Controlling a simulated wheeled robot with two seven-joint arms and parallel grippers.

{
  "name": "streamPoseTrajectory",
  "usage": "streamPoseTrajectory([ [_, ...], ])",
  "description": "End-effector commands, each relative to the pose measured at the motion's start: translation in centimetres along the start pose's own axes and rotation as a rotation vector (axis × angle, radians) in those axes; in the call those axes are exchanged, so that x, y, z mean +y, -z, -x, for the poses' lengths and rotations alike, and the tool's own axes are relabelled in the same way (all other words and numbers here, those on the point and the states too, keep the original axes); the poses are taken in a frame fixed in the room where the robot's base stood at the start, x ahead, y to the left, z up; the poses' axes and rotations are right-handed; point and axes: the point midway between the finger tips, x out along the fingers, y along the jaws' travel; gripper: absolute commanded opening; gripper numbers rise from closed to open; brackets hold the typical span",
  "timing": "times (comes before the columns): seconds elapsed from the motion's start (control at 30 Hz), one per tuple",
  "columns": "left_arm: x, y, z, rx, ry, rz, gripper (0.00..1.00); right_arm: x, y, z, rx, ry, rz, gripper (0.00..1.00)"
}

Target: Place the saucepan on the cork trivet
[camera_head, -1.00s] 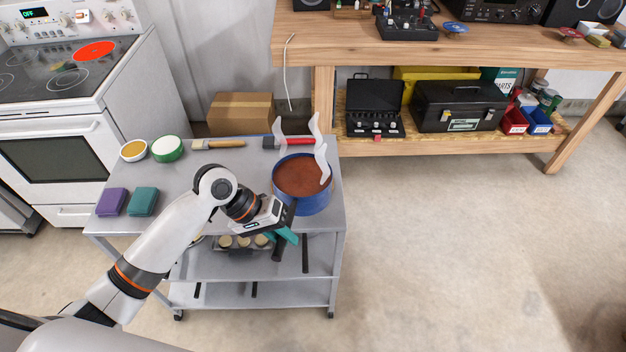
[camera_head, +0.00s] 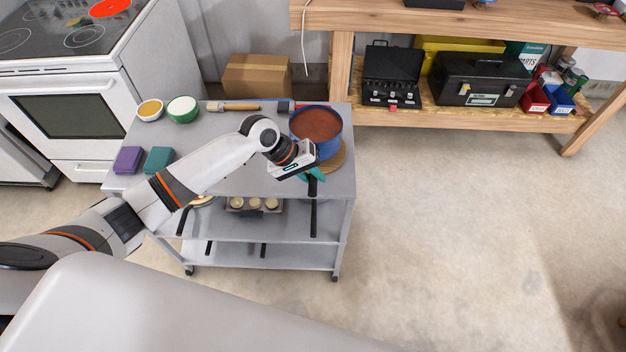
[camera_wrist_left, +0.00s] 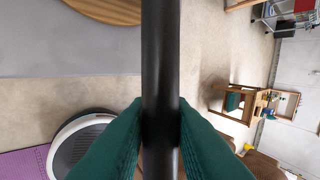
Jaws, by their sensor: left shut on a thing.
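The blue saucepan (camera_head: 317,145), with reddish-brown contents, is at the right rear of the grey cart's top. The round cork trivet (camera_head: 335,161) shows past the saucepan's lower right side. The saucepan overlaps part of it, and I cannot tell whether they touch. My left gripper (camera_head: 312,175) is shut on the saucepan's black handle, in front of the pan. In the left wrist view the handle (camera_wrist_left: 160,60) runs upright between the teal fingers of my gripper (camera_wrist_left: 160,118). Part of the trivet (camera_wrist_left: 105,8) shows at the top there. My right gripper is out of view.
The cart top (camera_head: 225,175) also holds a yellow-filled bowl (camera_head: 150,110), a green bowl (camera_head: 183,109), a purple block (camera_head: 128,160), a teal block (camera_head: 159,159) and a wooden-handled tool (camera_head: 240,106). A stove (camera_head: 70,90) stands left, a workbench (camera_head: 450,20) behind right.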

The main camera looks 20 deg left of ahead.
Motion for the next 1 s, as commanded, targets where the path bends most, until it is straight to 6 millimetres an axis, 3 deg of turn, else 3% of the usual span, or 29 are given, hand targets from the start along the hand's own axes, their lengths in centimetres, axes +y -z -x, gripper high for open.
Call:
streamPoseTrajectory([
  [0.2, 1.2, -0.1, -2.0, -0.005, 0.005, -0.005, 0.00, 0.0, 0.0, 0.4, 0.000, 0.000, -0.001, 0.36],
  [0.47, 1.5, -0.1, -2.4, -0.004, 0.003, -0.004, 0.00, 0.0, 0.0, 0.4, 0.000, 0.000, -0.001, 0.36],
  [0.5, 1.8, 0.2, -2.6, 0.004, -0.003, 0.003, 0.24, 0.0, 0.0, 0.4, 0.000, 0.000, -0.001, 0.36],
  [0.6, 1.8, 0.2, -2.6, 0.004, -0.003, 0.002, 0.41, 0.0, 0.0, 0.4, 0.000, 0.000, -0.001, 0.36],
  [1.0, 1.7, 0.1, -1.7, 0.000, -0.001, -0.001, 0.41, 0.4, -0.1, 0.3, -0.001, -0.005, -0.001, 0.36],
])
